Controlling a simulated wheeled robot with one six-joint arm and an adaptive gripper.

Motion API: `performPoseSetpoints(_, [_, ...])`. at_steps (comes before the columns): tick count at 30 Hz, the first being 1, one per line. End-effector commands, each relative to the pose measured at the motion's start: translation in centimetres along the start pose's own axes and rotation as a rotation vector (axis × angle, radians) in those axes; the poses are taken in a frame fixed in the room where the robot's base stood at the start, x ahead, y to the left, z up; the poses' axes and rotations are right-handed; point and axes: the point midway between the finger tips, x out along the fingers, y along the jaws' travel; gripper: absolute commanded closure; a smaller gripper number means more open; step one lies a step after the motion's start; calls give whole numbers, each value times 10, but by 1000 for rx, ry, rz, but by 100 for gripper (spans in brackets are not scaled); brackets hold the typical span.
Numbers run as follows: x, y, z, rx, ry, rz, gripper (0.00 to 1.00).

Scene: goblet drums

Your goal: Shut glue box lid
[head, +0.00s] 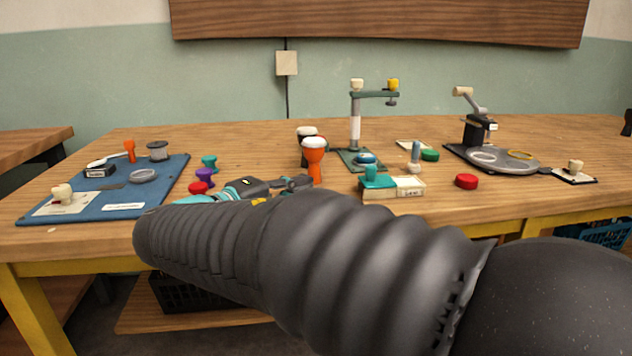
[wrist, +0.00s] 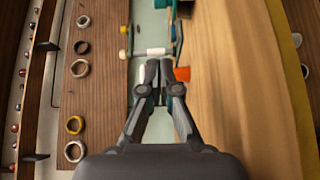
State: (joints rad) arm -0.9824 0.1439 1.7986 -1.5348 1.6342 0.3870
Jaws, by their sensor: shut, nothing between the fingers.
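What looks like the glue box (head: 408,188) is a small low box with a teal part at left and a cream, labelled part at right. It sits near the table's front edge, right of the middle in the head view. A teal knob (head: 371,173) stands on its left part. I cannot tell how far its lid is open. My gripper (head: 298,183) is left of the box, beyond my arm and partly hidden by it. In the wrist view my gripper (wrist: 159,68) has its fingers together and empty. I cannot make out the box in the wrist view.
An orange goblet drum (head: 315,160) with a white top stands just beyond my gripper. A green stand (head: 355,130) is behind the box, and a red disc (head: 466,181) lies to its right. A blue mat (head: 120,190) with small items lies at left. My arm covers the table's front middle.

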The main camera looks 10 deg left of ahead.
Motion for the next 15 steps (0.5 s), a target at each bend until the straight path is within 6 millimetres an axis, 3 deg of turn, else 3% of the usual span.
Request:
performPoseSetpoints(13, [84,0,2,-2,-5,-2,100])
performPoseSetpoints(15, [90,0,10,-1,-3,-1,100])
